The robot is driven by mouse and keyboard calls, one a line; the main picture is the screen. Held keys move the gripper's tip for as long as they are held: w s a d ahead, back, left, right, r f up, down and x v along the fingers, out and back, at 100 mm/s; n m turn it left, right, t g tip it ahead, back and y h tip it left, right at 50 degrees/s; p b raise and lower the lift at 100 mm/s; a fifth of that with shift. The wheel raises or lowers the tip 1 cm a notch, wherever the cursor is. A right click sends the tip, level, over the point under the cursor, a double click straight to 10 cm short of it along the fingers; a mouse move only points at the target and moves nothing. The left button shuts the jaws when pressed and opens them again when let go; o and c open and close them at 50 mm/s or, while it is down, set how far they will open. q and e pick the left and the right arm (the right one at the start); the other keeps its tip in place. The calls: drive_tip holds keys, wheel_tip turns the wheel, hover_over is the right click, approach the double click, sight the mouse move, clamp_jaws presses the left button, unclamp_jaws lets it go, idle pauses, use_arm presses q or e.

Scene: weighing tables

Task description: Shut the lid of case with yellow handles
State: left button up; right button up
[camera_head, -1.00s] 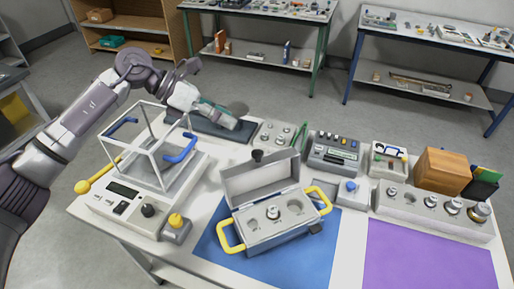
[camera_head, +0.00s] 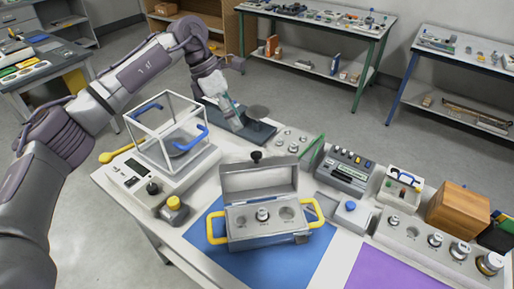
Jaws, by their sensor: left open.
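The grey case with yellow handles (camera_head: 266,240) stands on the blue mat (camera_head: 215,266). Its lid (camera_head: 258,180) is open, standing up along the rear edge with a dark knob (camera_head: 256,156) at its top. The box holds a metal weight (camera_head: 263,214) between round recesses. A yellow handle sits on each side. My left gripper (camera_head: 238,122) is open and points down over the dark tray behind the case, apart from the lid and holding nothing that I can see. My right gripper is out of view.
A balance with a clear-framed cover (camera_head: 168,128) and blue handles stands left of the case. A grey device (camera_head: 346,170), a wooden box (camera_head: 457,210) and a block of weights (camera_head: 410,232) stand to the right. A purple mat (camera_head: 385,272) lies bare at front right.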

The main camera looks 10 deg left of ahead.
sight(255, 153)
use_arm(q)
drive_tip(key=p+x, duration=0.2)
drive_tip(key=x, duration=0.7)
drive_tip(key=shift+d+f+p, duration=0.25)
drive_tip(key=shift+d+p, duration=0.1)
drive_tip(key=shift+p, duration=0.05)
drive_tip(key=shift+d+f, duration=0.2)
drive_tip(key=shift+f, duration=0.4)
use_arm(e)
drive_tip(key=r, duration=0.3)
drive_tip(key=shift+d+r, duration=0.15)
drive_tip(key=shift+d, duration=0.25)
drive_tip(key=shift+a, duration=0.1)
use_arm(q)
drive_tip(key=shift+c, duration=0.8)
drive_tip(key=c, duration=0.5)
clamp_jaws()
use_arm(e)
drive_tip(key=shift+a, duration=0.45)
